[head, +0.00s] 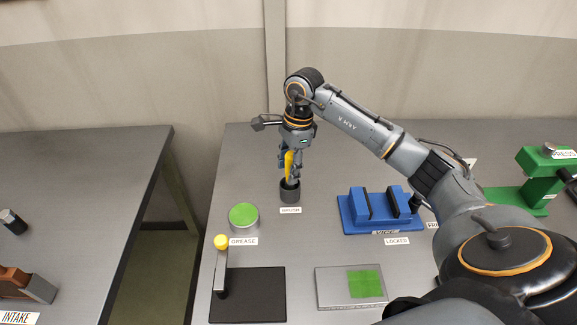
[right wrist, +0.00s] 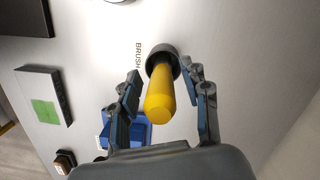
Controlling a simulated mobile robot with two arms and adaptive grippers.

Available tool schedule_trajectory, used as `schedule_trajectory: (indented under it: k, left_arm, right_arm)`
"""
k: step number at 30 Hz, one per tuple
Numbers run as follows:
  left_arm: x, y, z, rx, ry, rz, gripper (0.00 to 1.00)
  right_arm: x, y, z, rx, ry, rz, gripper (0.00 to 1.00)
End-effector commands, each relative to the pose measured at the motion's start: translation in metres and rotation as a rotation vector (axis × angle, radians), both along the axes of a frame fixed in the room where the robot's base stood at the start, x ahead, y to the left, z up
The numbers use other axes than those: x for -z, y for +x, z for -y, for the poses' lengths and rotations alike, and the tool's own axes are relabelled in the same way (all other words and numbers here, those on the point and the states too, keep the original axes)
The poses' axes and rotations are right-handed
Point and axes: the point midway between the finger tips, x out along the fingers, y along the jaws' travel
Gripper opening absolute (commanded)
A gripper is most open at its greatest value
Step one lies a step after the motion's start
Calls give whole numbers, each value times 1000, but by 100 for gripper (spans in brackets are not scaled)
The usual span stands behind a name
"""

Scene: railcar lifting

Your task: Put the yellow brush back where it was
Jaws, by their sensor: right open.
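The yellow brush (head: 289,163) stands upright in the dark round holder (head: 290,192) behind the brush label on the table. In the right wrist view, the yellow handle (right wrist: 160,95) rises out of the dark holder (right wrist: 162,62). My right gripper (head: 290,168) is right above the holder, with its fingers around the handle. In the right wrist view, the right gripper (right wrist: 165,88) is open, one finger on each side of the handle, with gaps visible. The brush's lower end is hidden inside the holder. My left gripper is not in view.
A green-topped grease tin (head: 243,216) stands left of the holder. A blue vise (head: 380,208) is to the right, and a green press (head: 535,180) is further right. A yellow-knobbed lever (head: 221,262) rises in front. A plate with a green square (head: 350,287) lies nearby.

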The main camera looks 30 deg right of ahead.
Motion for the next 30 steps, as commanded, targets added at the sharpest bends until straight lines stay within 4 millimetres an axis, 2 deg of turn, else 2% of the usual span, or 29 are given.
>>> schedule_trajectory:
  k: [1,5,12,18,24,30]
  left_arm:
    - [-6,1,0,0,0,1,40]
    - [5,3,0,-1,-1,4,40]
    - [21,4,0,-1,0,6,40]
    - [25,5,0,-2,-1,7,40]
    - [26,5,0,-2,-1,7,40]
    - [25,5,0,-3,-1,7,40]
  right_arm:
    - [-6,0,0,0,1,0,46]
    - [-22,1,4,-1,-1,7,46]
    - [-76,-1,12,0,-1,6,46]
    - [-110,-2,17,0,-1,3,46]
    - [-122,-3,19,0,0,1,46]
    - [-123,-3,19,0,1,0,46]
